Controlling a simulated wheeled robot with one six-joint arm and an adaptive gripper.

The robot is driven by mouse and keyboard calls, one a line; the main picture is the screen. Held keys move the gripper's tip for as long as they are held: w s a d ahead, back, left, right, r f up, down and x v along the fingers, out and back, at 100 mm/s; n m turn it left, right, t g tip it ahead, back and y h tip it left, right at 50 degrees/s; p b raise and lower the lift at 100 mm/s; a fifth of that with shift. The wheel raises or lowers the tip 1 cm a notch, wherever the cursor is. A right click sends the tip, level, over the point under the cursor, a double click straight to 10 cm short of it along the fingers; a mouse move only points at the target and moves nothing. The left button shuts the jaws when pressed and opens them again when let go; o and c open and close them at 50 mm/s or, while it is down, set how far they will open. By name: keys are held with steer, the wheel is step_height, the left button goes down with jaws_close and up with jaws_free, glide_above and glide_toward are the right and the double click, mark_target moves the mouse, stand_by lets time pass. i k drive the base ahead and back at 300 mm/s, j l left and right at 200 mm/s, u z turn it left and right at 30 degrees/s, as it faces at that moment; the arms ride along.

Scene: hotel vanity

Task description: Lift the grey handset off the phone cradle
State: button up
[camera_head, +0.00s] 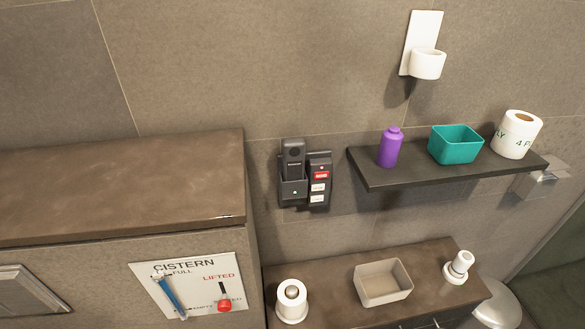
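The grey handset (293,160) stands upright in the phone cradle (292,190), which is fixed to the tiled wall near the middle of the head view. The handset's lower end is hidden inside the cradle. A dark panel (319,183) with a red label and pale labels sits directly to the right of the cradle. My gripper does not show in this view.
A dark shelf (450,172) at right holds a purple bottle (390,148), a teal bin (455,144) and a paper roll (517,135). Below, a brown counter (335,300) carries a beige tray (383,283) and a roll holder (291,302). A brown ledge (120,185) juts out at left.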

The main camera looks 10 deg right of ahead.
mark_target(294, 149)
steer(key=u, duration=0.85)
steer(key=k+l+u, duration=0.15)
steer(key=l+u, duration=0.25)
steer(key=k+l+u, duration=0.2)
steer(key=u, duration=0.2)
steer(key=l, duration=0.1)
